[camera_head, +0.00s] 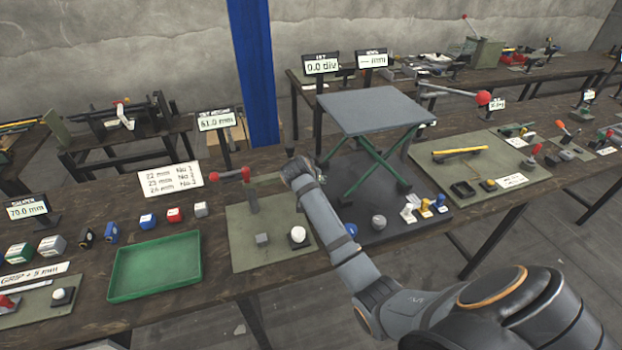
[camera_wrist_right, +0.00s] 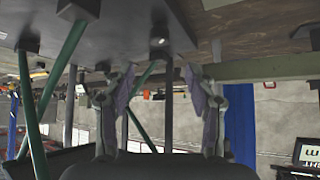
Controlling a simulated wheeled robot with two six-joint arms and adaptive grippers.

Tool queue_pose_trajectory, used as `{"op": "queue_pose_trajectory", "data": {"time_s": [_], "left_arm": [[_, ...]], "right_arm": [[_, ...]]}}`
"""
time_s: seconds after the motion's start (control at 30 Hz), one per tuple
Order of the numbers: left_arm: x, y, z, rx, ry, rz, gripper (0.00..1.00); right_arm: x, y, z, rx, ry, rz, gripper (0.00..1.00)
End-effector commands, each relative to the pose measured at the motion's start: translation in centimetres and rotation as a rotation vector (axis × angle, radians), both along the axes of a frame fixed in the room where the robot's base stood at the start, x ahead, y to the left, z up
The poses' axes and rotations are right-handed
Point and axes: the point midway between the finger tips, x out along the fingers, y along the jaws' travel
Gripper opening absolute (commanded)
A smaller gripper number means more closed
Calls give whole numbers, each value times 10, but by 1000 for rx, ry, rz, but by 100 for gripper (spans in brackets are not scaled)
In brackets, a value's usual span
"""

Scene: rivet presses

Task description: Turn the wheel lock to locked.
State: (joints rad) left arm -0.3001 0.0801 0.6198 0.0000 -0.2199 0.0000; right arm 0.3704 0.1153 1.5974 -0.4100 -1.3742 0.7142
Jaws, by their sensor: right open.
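A small lift table with a grey top (camera_head: 375,110) and crossed green legs (camera_head: 362,172) stands on a dark mat (camera_head: 385,232). Small dark feet or wheels are under its legs; I cannot make out which part is the wheel lock or how it is set. My right gripper (camera_head: 302,172) is at the table's left side, low over the bench, its fingertips partly hidden by the wrist. In the right wrist view, which looks upside down, the gripper (camera_wrist_right: 160,98) is open and empty. A small round-ended part (camera_wrist_right: 158,42) lies beyond the gap between its fingers.
A red-tipped lever (camera_head: 245,178) stands on a green mat left of my gripper, with a white ball (camera_head: 298,235) nearby. A green tray (camera_head: 155,266) is at left. Coloured pieces (camera_head: 425,207) stand right of my forearm. A blue post (camera_head: 253,75) rises behind.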

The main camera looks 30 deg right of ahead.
Motion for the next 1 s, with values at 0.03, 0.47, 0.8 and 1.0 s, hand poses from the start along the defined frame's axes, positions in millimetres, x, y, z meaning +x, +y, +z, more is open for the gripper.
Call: {"op": "queue_pose_trajectory", "data": {"time_s": [0.03, 0.47, 0.8, 1.0], "left_arm": [[0, 0, 0, 0, 0, 0, 40], [0, 0, 1, 0, 0, 0, 40], [0, 0, 26, -1, 0, 0, 40], [1, -1, 43, -1, 0, 0, 40]], "right_arm": [[-3, 3, 2, 1, 1, 0, 56], [-6, 4, 6, -14, 11, 16, 56], [-10, -20, -11, -687, 416, 731, 56], [-19, -27, -25, -1319, 818, 1277, 56]]}}
